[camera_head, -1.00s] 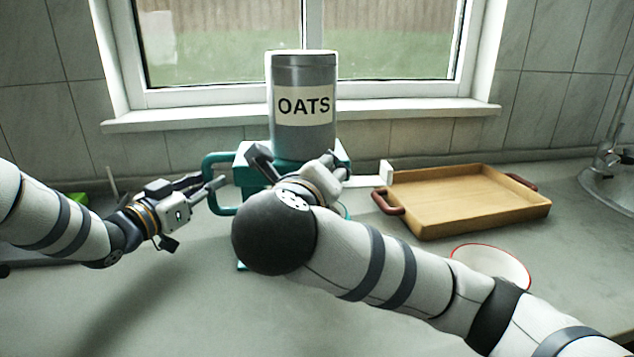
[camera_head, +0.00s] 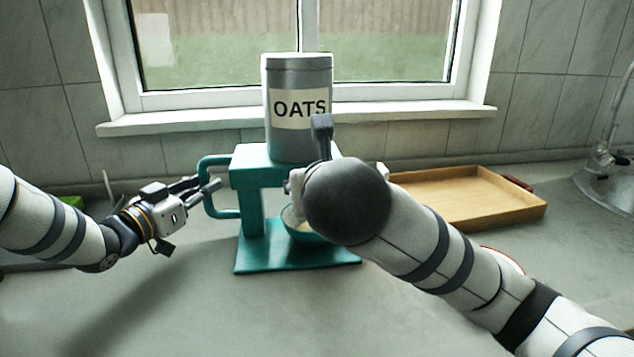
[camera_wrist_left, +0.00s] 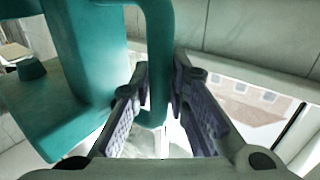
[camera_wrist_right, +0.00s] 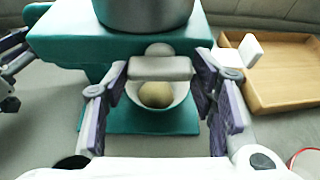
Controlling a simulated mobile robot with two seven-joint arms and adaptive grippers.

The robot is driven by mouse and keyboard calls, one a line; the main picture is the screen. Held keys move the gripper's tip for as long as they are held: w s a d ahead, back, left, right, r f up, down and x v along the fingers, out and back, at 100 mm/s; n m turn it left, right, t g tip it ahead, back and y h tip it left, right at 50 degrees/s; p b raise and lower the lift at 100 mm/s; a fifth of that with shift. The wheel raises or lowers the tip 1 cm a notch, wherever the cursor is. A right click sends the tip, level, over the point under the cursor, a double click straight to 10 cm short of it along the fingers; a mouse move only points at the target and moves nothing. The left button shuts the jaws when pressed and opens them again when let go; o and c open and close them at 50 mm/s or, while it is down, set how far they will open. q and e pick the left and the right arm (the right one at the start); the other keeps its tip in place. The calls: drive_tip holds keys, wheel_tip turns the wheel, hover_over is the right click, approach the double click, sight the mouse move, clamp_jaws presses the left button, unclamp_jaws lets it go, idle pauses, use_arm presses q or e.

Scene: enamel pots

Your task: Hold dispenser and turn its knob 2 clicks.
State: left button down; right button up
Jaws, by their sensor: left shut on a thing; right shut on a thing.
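The dispenser is a teal stand (camera_head: 248,172) with a grey canister (camera_head: 300,75) labelled OATS on top and a loop handle (camera_head: 206,210) at its left. My left gripper (camera_head: 212,188) is shut on the handle; the left wrist view shows the handle (camera_wrist_left: 158,60) between its fingers. The knob, a pale bar (camera_wrist_right: 160,69), shows in the right wrist view at the dispenser's front, just below the canister. My right gripper (camera_wrist_right: 163,80) is shut on the knob, with a finger at each end. In the head view my right wrist hides the knob.
A bowl (camera_head: 298,222) with a pale tan heap stands on the stand's base, under the knob. A wooden tray (camera_head: 500,217) with dark red handles lies to the right. A white plate or bowl with a red rim (camera_wrist_right: 305,163) is mostly hidden. The left foreground counter is clear.

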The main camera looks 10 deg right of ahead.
idle(0.4)
drive_tip(key=o, duration=1.1)
drive_tip(key=shift+o, duration=0.2)
drive_tip(key=v, duration=1.2)
